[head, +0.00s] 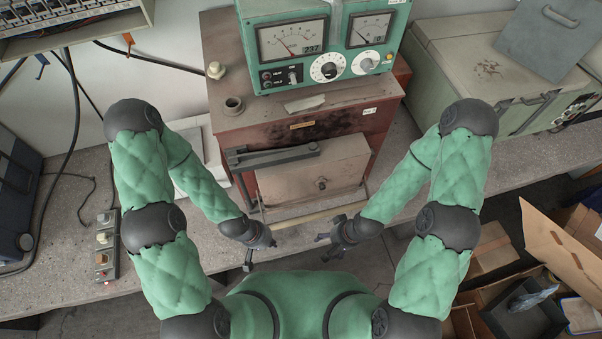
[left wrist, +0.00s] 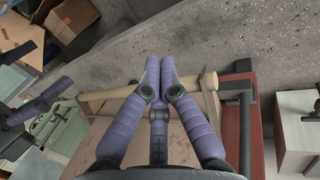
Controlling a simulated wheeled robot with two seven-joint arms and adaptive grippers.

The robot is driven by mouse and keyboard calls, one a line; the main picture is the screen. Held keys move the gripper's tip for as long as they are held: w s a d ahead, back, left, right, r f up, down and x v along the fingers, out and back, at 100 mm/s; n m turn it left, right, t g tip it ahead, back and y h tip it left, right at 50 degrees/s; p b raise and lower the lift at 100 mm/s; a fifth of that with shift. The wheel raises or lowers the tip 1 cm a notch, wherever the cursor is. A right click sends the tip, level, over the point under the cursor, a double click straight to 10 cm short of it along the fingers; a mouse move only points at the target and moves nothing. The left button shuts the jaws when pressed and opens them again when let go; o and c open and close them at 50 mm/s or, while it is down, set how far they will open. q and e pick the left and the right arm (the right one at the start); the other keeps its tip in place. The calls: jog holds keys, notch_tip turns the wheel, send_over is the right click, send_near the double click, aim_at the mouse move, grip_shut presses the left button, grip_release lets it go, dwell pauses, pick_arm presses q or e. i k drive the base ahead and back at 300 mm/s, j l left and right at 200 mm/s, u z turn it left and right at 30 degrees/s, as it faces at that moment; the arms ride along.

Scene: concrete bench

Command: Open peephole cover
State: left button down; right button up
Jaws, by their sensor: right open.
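The furnace (head: 300,125) is a worn, dark red box with a pale, stained door (head: 312,172) on its front. A small dark round fitting (head: 322,184) in the middle of the door looks like the peephole cover; I cannot tell its position. A pale wooden bar (head: 320,212) runs across below the door. My left gripper (head: 262,252) is low by the bar's left end. In the left wrist view its purple fingers (left wrist: 159,64) are close together across the bar (left wrist: 110,95); their grip is unclear. My right gripper (head: 330,247) is open and empty, right of it, below the bar.
A green meter unit (head: 325,42) stands on the furnace. A dark latch arm (head: 272,155) crosses the door's top left. A switch box (head: 105,245) lies on the bench at left. A green case (head: 500,70) and cardboard boxes (head: 560,250) are at right.

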aim_at(321, 182)
jog(key=k+j+z, duration=0.55)
jog(key=z, duration=0.15)
